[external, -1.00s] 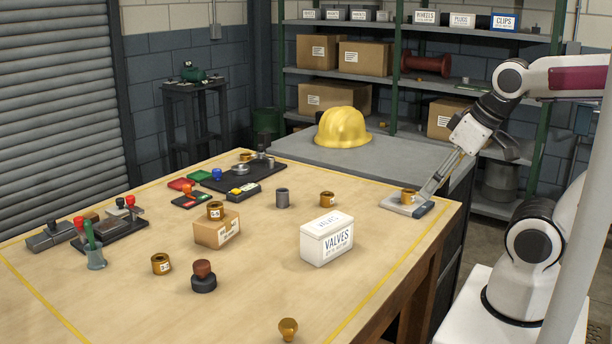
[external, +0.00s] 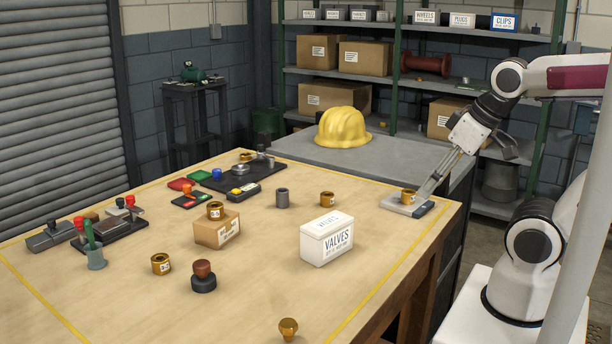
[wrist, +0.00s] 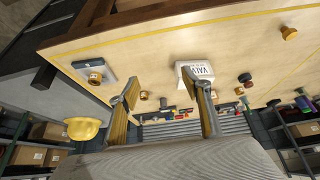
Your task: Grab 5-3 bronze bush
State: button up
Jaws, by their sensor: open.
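Several bronze bushes with small white labels are in view, and the label text is too small to read, so I cannot tell which is 5-3. One bush (external: 408,196) stands on a grey plate (external: 394,206) at the table's right corner; it also shows in the wrist view (wrist: 95,78). Others are a bush (external: 327,199) behind the white box, a bush (external: 215,210) on a small carton, a bush (external: 161,264) at front left and a bush (external: 247,156) at the back. My gripper (external: 428,191) is open and empty, appearing close beside the plate; no bush is between its fingers (wrist: 160,84).
A white VALVES box (external: 327,240) stands mid-table, with the carton (external: 216,232) left of it. A dark red-topped knob (external: 203,276) and a bronze knob-shaped piece (external: 288,328) are nearer the front. A grey bench with a yellow hard hat (external: 343,127) adjoins the table behind.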

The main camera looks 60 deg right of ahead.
jog(key=w+d+r+n+t+h, duration=0.1)
jog(key=w+d+r+n+t, duration=0.1)
jog(key=w+d+n, duration=0.7)
jog(key=w+d+r+n+t+h, duration=0.1)
jog(key=w+d+r+n+t, duration=0.3)
jog(key=w, duration=0.9)
jog(key=w+d+r+n+t+h, duration=0.1)
jog(key=w+d+n, duration=0.4)
jog(key=w+n, duration=0.5)
jog(key=w+d+f+n+y, duration=0.1)
jog(key=w+f+n+y, duration=0.5)
jog(key=f+n, duration=0.4)
jog(key=s+f+n+g+y, duration=0.1)
jog(key=s+f+n+y, duration=0.1)
jog(key=f+n, duration=0.1)
jog(key=s+f+n+g+y, duration=0.1)
jog(key=s+f+n+y, duration=0.1)
jog(key=f+n, duration=0.2)
jog(key=s+f+n+g+y, duration=0.1)
jog(key=s+f+n+y, duration=0.2)
jog(key=f+n, duration=0.1)
jog(key=shift+a+f+n+g, duration=0.25)
jog(key=shift+a+n+g, duration=0.05)
jog(key=shift+n, duration=0.3)
jog(key=shift+s+f, duration=0.25)
jog(key=shift+s, duration=0.15)
